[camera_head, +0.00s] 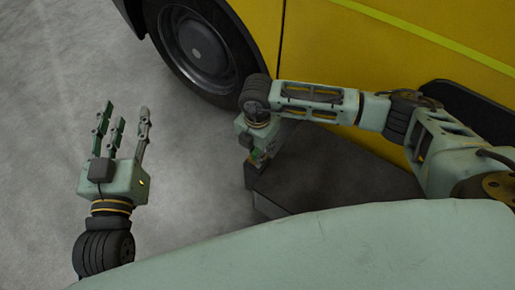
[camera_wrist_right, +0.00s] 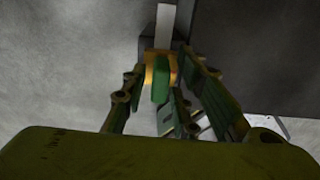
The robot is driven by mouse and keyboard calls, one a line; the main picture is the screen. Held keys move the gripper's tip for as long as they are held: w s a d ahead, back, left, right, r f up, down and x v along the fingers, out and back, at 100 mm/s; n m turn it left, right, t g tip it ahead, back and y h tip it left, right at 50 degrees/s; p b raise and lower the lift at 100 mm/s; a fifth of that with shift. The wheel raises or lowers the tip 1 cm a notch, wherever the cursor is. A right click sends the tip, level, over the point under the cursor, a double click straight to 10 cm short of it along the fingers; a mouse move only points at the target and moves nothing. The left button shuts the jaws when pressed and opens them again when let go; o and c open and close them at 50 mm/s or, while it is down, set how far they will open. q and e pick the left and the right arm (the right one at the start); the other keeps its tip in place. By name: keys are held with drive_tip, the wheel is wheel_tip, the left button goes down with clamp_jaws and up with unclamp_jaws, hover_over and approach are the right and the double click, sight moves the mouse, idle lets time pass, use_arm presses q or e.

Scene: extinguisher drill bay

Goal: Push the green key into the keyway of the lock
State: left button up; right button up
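The green key (camera_wrist_right: 161,86) shows in the right wrist view, end-on against the brass-coloured lock (camera_wrist_right: 149,72). I cannot tell how deep it sits in the keyway. My right gripper (camera_wrist_right: 160,84) has its fingers spread on either side of the key, with gaps showing; it looks open. In the head view the right gripper (camera_head: 258,158) points down beside a dark block, and only a small green and orange patch shows by its fingers. My left gripper (camera_head: 122,128) is open and empty at the left, fingers pointing up the picture, far from the lock.
The dark block (camera_head: 325,180) stands beside a yellow vehicle (camera_head: 350,50) with a black wheel (camera_head: 205,45). In the wrist view a pale bar (camera_wrist_right: 165,25) runs up from the lock along the dark surface. The grey floor (camera_head: 60,70) at the left is clear.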

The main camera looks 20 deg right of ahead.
drive_tip(key=shift+o, duration=0.4)
drive_tip(key=shift+r, duration=0.25)
wheel_tip(320, 180, up, 12)
drive_tip(key=shift+f, duration=0.2)
